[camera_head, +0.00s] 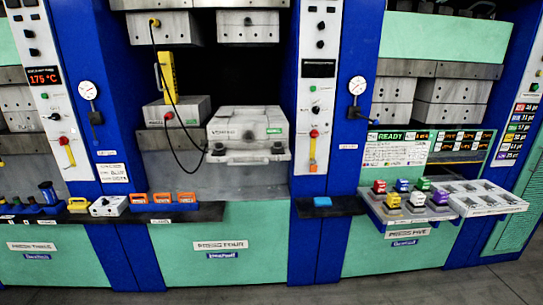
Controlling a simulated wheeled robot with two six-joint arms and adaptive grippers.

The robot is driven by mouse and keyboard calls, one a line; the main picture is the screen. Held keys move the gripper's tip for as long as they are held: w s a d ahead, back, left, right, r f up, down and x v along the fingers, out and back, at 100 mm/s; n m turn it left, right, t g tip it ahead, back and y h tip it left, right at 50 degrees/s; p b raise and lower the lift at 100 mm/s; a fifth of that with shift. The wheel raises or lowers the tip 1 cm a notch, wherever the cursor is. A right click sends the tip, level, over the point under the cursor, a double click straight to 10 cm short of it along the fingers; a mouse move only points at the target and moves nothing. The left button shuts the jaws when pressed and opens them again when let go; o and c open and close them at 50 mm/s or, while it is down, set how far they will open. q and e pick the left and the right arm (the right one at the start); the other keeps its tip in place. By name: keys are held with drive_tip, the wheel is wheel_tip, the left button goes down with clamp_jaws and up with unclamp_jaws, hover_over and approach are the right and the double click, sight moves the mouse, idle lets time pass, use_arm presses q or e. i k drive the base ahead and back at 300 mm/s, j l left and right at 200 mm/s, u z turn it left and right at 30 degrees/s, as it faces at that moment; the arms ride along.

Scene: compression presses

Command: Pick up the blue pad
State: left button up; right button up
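A small flat blue pad (322,201) lies on the dark ledge (345,208) in front of the blue column, between press four and press five. Nothing covers it, and bare ledge shows on both sides of it. Neither of my grippers is in view.
To its right, a tray (398,220) holds several coloured blocks beside a grey mould plate (490,200). To its left are orange blocks (162,198) and a white box (108,206). A grey mould (247,128) sits in press four. Grey floor (350,290) is open in front.

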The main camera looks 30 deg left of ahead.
sight(318, 202)
drive_tip(key=i+l+u, duration=0.3)
drive_tip(key=i, duration=0.3)
drive_tip(key=i+l+u, duration=0.25)
drive_tip(key=i+l, duration=0.3)
drive_tip(key=i+l+u, duration=0.3)
drive_tip(key=i+l, duration=0.25)
drive_tip(key=i+l+u, duration=0.25)
drive_tip(key=i+l, duration=0.2)
drive_tip(key=l, duration=0.3)
